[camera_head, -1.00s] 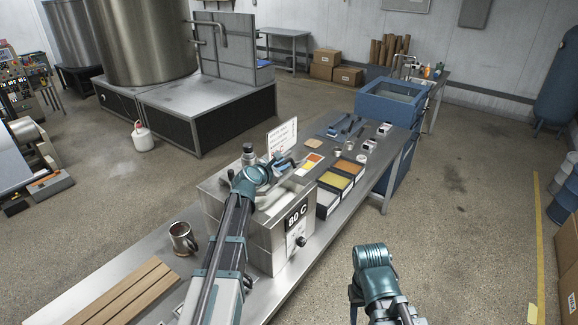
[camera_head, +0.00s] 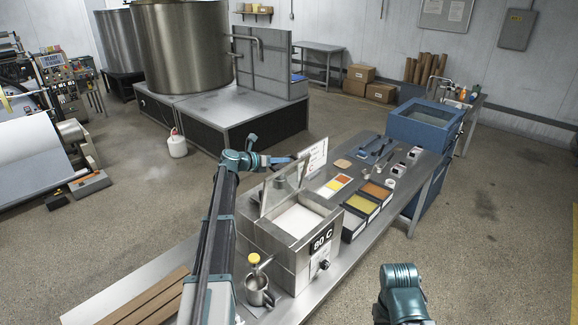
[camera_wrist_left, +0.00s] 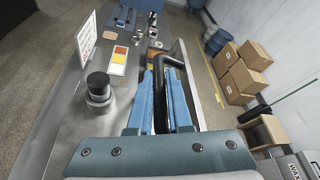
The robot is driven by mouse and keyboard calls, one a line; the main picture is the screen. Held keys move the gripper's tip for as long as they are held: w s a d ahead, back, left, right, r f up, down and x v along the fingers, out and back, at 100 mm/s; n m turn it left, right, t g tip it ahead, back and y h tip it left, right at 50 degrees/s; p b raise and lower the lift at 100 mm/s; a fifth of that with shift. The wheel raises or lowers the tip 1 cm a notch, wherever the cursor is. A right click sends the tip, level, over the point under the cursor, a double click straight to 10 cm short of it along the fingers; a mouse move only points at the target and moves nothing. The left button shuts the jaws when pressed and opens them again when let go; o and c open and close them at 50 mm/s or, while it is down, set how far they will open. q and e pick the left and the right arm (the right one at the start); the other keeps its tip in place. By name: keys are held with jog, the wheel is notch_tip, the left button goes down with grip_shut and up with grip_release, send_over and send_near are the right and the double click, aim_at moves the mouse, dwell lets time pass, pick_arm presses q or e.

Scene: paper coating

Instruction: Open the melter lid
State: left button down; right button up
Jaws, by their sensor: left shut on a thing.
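The melter (camera_head: 302,250) is a steel box marked 80 C on the bench. Its lid (camera_head: 281,190) stands raised and tilted up along the box's left side, and the pale inside (camera_head: 298,218) shows. My left gripper (camera_head: 284,161) is at the lid's raised upper edge. In the left wrist view its blue fingers (camera_wrist_left: 160,82) are closed around a dark curved handle (camera_wrist_left: 170,60); the exact contact is partly hidden. My right arm shows at the lower right of the head view, but its gripper cannot be made out.
A metal mug (camera_head: 259,291) stands in front of the melter, beside a yellow-topped item (camera_head: 253,258). Trays of colored material (camera_head: 361,204) stand just right of the melter. A white sign (camera_head: 313,158) stands behind it. Wooden slats (camera_head: 150,300) lie at the bench's near left.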

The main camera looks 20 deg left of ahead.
pick_arm(q)
jog(key=shift+w+a+f+n+h, duration=0.15)
jog(key=shift+a+n, duration=0.1)
jog(key=shift+a, duration=0.3)
jog(key=shift+w+a+n+h, duration=0.15)
jog(key=shift+a+n, duration=0.1)
jog(key=shift+a, duration=0.25)
jog(key=c, duration=0.8)
grip_release()
jog(key=shift+c, duration=0.2)
jog(key=p+v, duration=0.4)
jog(key=v, duration=0.9)
jog(key=shift+s+a, duration=0.15)
jog(key=shift+s, duration=0.15)
